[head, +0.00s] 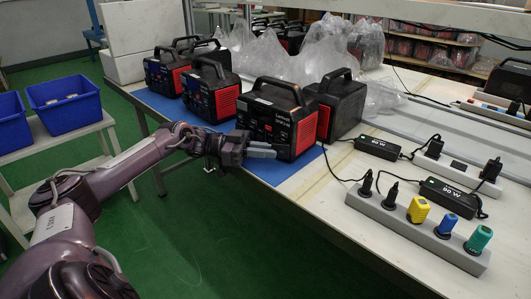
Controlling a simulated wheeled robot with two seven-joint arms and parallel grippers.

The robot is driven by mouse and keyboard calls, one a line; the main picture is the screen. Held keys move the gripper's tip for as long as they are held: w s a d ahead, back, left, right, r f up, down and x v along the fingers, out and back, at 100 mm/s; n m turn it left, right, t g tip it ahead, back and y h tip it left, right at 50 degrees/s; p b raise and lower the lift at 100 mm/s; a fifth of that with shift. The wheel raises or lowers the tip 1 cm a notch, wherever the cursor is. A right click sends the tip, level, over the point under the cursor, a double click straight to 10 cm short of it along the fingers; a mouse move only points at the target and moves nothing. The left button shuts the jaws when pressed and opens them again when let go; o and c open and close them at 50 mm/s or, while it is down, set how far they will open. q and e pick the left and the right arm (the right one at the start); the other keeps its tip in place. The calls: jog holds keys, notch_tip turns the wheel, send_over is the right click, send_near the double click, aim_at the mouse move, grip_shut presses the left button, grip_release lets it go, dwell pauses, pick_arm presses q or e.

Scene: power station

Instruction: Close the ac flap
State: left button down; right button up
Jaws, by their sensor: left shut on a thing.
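The nearest black and red power station (280,117) stands upright on a blue mat on the bench, its front panel facing me. My left gripper (263,150) is at the lower front of this power station, its grey fingers pointing right along the panel. It is shut on a small part there, which appears to be the ac flap. The fingers hide most of the flap, and its angle is too small to tell. My right gripper is not in view.
Several more power stations (212,92) stand behind to the left and beside it. Clear plastic bags (270,55) lie behind. A grey power strip (425,228) with colored plugs and black adapters (377,148) with cables lie at right. Blue bins (65,103) stand at left.

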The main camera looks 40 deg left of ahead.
pick_arm(q)
jog(key=shift+d, duration=0.1)
jog(key=c, duration=1.5)
grip_release()
jog(key=shift+r, duration=0.1)
